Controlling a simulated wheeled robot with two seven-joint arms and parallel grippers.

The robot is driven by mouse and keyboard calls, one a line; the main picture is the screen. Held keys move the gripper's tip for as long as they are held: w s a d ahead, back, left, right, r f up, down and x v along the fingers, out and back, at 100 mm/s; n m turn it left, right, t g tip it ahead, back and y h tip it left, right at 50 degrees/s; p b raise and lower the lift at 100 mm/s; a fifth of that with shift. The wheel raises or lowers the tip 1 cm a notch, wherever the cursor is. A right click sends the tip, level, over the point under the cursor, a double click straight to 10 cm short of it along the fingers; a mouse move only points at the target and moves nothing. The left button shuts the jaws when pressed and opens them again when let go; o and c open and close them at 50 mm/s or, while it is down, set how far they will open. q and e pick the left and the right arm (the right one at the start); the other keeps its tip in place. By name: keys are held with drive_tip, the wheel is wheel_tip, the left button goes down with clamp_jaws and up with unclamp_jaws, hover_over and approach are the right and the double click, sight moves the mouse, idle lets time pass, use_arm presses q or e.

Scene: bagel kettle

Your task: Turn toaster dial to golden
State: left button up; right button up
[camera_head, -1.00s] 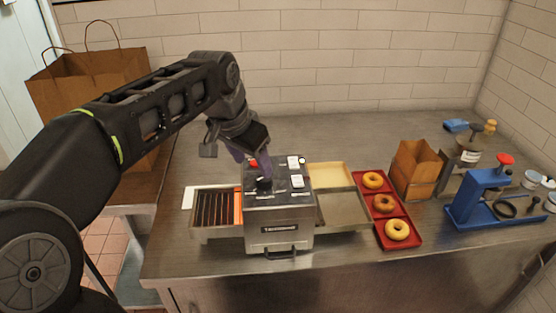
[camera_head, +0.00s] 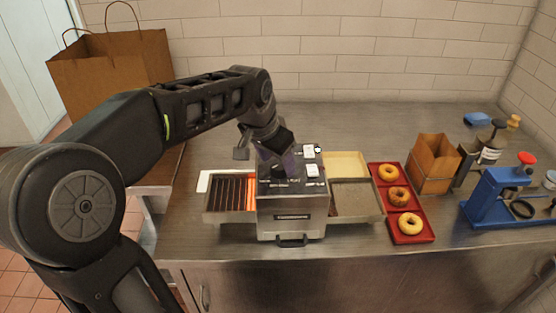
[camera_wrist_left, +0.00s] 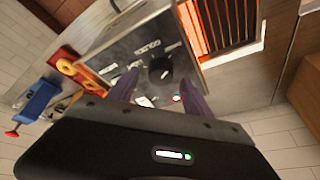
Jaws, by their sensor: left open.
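The toaster (camera_head: 291,214) is a steel box on the counter with a dark top panel carrying labels and controls. In the head view my gripper hides much of the dial. My left gripper (camera_head: 278,172) is over the toaster's top panel. In the left wrist view its two purple fingers (camera_wrist_left: 158,92) are apart, one on each side of the dial's near edge; I cannot tell whether they touch it. My right gripper is not in view.
A glowing slotted conveyor (camera_head: 230,192) is left of the toaster and a steel tray (camera_head: 356,200) right of it. A red tray (camera_head: 411,230) holds several bagels. Paper bags stand at left (camera_head: 112,68) and right (camera_head: 432,164). A blue press (camera_head: 490,200) is far right.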

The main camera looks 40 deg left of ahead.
use_arm(q)
drive_tip(key=shift+w+f, duration=0.25)
drive_tip(key=shift+f, duration=0.45)
clamp_jaws()
